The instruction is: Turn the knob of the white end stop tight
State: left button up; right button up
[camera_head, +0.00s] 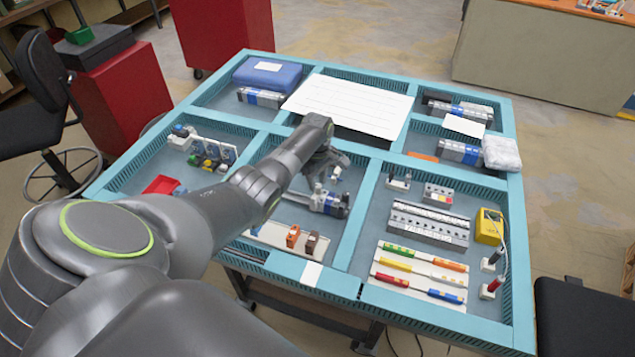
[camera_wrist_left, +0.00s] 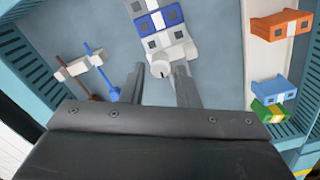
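The white end stop (camera_wrist_left: 175,53) sits at the near end of a row of grey, blue and white modules, seen in the left wrist view. Its round white knob (camera_wrist_left: 160,69) has a dark slot and faces my camera. My left gripper (camera_wrist_left: 159,75) is open, with one finger on each side of the knob. A gap shows between the left finger and the knob; contact on the right side is hard to tell. In the head view my left gripper (camera_head: 325,172) is over the middle compartment, and my arm hides part of it. My right gripper is not in view.
White pieces with blue and brown rods (camera_wrist_left: 85,65) lie left of the gripper. Orange (camera_wrist_left: 280,25), blue and green terminal blocks stand on a pale strip at right. The teal divided table (camera_head: 362,222) holds many parts; a yellow box (camera_head: 489,226) is at far right.

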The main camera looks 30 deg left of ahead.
pick_arm(q)
jog(key=shift+f, duration=0.5)
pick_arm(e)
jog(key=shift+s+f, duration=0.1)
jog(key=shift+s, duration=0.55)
pick_arm(q)
jog(key=shift+c, duration=0.4)
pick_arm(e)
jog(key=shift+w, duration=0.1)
pick_arm(q)
grip_shut()
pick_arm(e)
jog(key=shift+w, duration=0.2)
